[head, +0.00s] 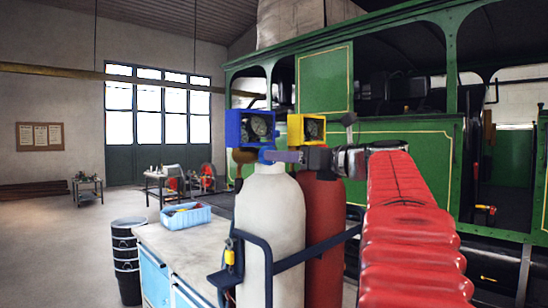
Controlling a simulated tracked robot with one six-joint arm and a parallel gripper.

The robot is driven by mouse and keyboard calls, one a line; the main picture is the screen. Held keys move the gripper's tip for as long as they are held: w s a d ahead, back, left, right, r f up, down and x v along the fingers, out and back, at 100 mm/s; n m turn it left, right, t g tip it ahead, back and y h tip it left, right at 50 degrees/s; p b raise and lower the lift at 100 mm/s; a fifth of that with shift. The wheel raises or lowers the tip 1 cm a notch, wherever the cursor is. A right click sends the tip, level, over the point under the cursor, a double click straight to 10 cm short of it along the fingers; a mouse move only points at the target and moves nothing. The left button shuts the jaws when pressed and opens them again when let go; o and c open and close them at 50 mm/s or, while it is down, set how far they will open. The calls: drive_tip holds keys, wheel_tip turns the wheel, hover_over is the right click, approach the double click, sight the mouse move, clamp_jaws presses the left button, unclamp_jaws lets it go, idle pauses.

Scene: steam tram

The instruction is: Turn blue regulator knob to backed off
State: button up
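The blue regulator (249,128) with its dial gauges sits on top of the white gas cylinder (270,215). Its small blue knob (265,156) shows low at its right side, just above the cylinder. My gripper (278,156) reaches in from the right, at the end of my arm. Its tips are at the blue knob, touching it or very close. I see the gripper side-on and small, so whether its fingers are closed around the knob cannot be made out. The knob's turned position cannot be read either.
A red cylinder (323,225) with a yellow regulator (307,129) stands directly right of the white one, below my gripper. A dark blue rail (318,247) runs around both cylinders. A workbench (165,240) with a blue tray (186,216) is left. A green tram (400,150) stands behind.

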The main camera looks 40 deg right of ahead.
sight(260, 155)
drive_tip(key=shift+w+a, duration=0.1)
drive_tip(key=shift+w, duration=1.9)
drive_tip(key=shift+c, duration=0.2)
